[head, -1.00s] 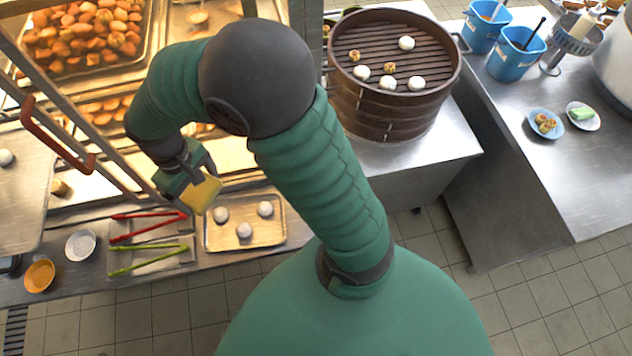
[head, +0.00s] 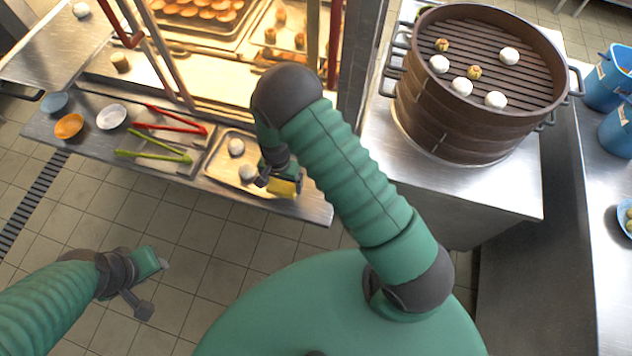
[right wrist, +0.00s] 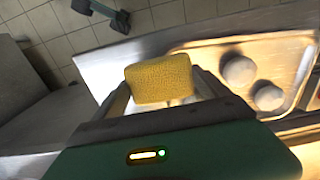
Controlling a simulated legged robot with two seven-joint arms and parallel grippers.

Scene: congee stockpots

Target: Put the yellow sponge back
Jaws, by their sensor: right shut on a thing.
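The yellow sponge (head: 283,188) is held in my right gripper (head: 279,176), above the right end of the metal counter by the tray. It also shows in the right wrist view (right wrist: 160,79), between the two fingers, with counter and floor tiles behind it. My left gripper (head: 146,284) hangs over the floor at the lower left, away from the counter; its fingers appear spread apart, with nothing between them.
A metal tray (head: 214,170) with white buns lies on the counter left of the sponge. Red tongs (head: 172,122), green tongs (head: 150,154) and small bowls (head: 69,126) lie further left. A large bamboo steamer (head: 455,125) stands right. The counter's right end (head: 318,212) is bare.

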